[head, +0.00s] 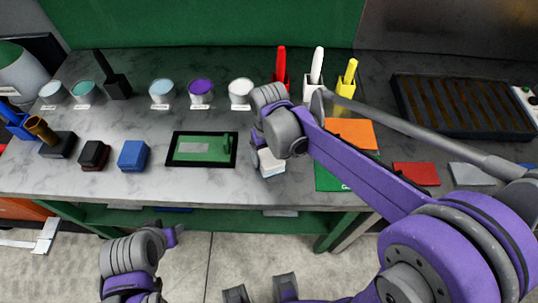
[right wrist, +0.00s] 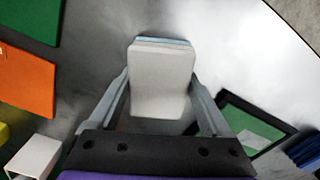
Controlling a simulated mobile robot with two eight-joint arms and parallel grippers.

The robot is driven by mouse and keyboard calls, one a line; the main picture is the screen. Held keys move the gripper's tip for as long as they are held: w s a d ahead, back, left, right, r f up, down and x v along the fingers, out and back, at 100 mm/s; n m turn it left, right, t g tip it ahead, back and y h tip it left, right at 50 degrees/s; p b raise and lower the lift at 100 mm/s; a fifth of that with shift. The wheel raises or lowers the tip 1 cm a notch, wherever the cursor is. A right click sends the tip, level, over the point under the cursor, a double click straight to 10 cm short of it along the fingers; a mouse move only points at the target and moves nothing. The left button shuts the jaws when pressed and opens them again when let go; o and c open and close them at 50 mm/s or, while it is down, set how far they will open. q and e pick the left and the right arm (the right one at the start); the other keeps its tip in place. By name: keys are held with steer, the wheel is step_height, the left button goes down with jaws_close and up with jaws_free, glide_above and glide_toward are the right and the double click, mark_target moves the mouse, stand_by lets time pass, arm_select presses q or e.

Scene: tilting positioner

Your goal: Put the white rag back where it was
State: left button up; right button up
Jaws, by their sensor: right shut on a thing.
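The white rag (head: 270,163) is a small folded pad near the table's front edge, right of the framed green panel. It also shows in the right wrist view (right wrist: 160,80), with a pale blue layer along its far edge. My right gripper (head: 264,152) is shut on it, a finger on each side in the right wrist view (right wrist: 160,98). In the head view my wrist hides part of the rag, and I cannot tell whether it touches the table. My left gripper (head: 173,235) is low in front of the table, apart from everything; its jaws are unclear.
The black-framed green panel (head: 171,149) lies left of the rag. A green sheet (head: 328,178) and an orange sheet (head: 350,133) lie right. Beyond are a red pad (head: 416,174) and a grey pad (head: 471,175). Several paint cups and a white holder (head: 313,91) stand behind.

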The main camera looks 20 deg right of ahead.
mark_target(269, 154)
steer(key=shift+f, duration=0.2)
steer(key=o, duration=1)
steer(key=shift+r, duration=0.3)
step_height(269, 154, up, 11)
steer(key=p, duration=0.1)
steer(key=s+d+f+t, duration=0.1)
steer(key=s+d+f, duration=0.1)
steer(key=s+f, duration=0.1)
steer(key=s+d+f+t, duration=0.2)
steer(key=s+f, duration=0.1)
steer(key=s, duration=0.3)
steer(key=s+d+f+m+t, duration=0.1)
steer(key=s+d+f+t, duration=0.1)
steer(key=s, duration=0.3)
steer(key=shift+d+f, duration=0.3)
steer(key=shift+f, duration=0.45)
